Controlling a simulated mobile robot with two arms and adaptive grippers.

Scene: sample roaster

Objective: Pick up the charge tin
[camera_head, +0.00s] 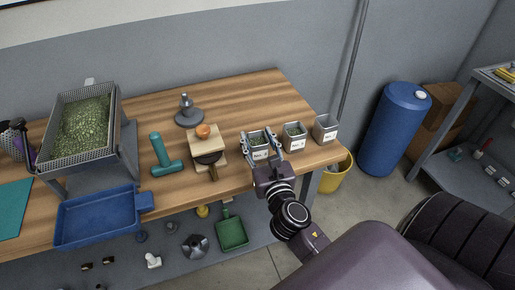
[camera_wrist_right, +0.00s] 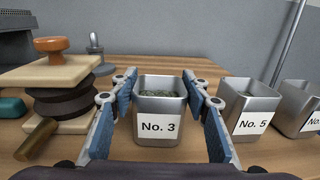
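Three square metal tins with white labels stand in a row at the right end of the wooden table. The left one is the No. 3 tin (camera_head: 258,152), holding green material; it also shows in the right wrist view (camera_wrist_right: 160,110). The No. 5 tin (camera_head: 293,136) is in the middle, and a third tin (camera_head: 325,129) is at the right. My right gripper (camera_head: 259,144) is open, with its blue-padded fingers (camera_wrist_right: 158,92) on either side of the No. 3 tin. I cannot tell whether either finger touches it. My left gripper is not in view.
A wooden press-like stand with an orange knob (camera_head: 203,131) is just left of the No. 3 tin. A teal tool (camera_head: 163,158), a grey weighted stand (camera_head: 188,114) and a blue tray (camera_head: 98,218) are farther left. A yellow bin (camera_head: 338,178) stands on the floor.

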